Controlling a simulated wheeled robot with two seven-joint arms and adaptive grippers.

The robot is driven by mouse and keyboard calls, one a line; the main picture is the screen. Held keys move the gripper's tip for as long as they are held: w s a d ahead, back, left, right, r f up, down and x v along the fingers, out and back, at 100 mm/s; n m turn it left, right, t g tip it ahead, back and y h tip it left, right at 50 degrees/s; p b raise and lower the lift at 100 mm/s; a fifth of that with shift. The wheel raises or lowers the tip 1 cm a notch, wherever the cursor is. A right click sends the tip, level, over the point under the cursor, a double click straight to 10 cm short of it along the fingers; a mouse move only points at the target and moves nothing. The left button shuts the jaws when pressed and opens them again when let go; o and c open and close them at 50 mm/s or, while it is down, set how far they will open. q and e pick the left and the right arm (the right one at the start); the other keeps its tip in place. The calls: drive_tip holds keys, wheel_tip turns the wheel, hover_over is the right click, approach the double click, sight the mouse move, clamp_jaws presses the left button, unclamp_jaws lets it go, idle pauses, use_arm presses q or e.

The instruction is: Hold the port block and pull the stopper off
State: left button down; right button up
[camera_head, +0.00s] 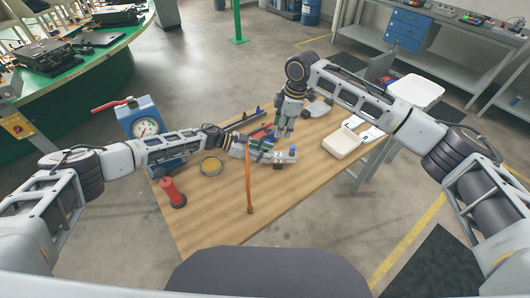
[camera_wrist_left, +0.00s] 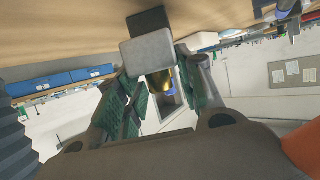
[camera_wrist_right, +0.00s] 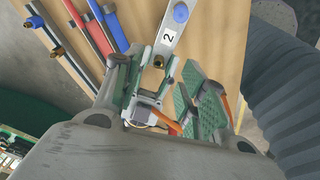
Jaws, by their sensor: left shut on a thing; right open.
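The port block (camera_head: 286,157) is a pale grey bar above the table, its far end sticking out to the right of my left gripper (camera_head: 264,154). My left gripper is shut on it. A blue stopper (camera_head: 292,149) stands on the block's free end. In the right wrist view the block (camera_wrist_right: 166,45) bears a label "2", with the blue stopper (camera_wrist_right: 180,13) near the top edge. The left wrist view shows the block's grey end (camera_wrist_left: 147,52) beyond the fingers. My right gripper (camera_head: 284,130) is open and empty, pointing down above and behind the block, apart from the stopper.
A wooden table (camera_head: 215,225) lies below. A white case (camera_head: 341,142) lies right. The front tabletop is mostly clear.

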sight(293, 146)
drive_tip(key=shift+m+h, duration=0.3)
drive_tip(key=shift+h, duration=0.6)
drive_tip(key=d, duration=0.2)
drive_tip(key=d+f, duration=0.1)
drive_tip(key=d, duration=0.1)
drive_tip(key=shift+w, duration=0.1)
drive_tip(key=shift+s+d, duration=0.2)
drive_tip(key=shift+d, duration=0.1)
drive_tip(key=shift+f, duration=4.45)
clamp_jaws()
drive_tip(key=shift+r, duration=3.1)
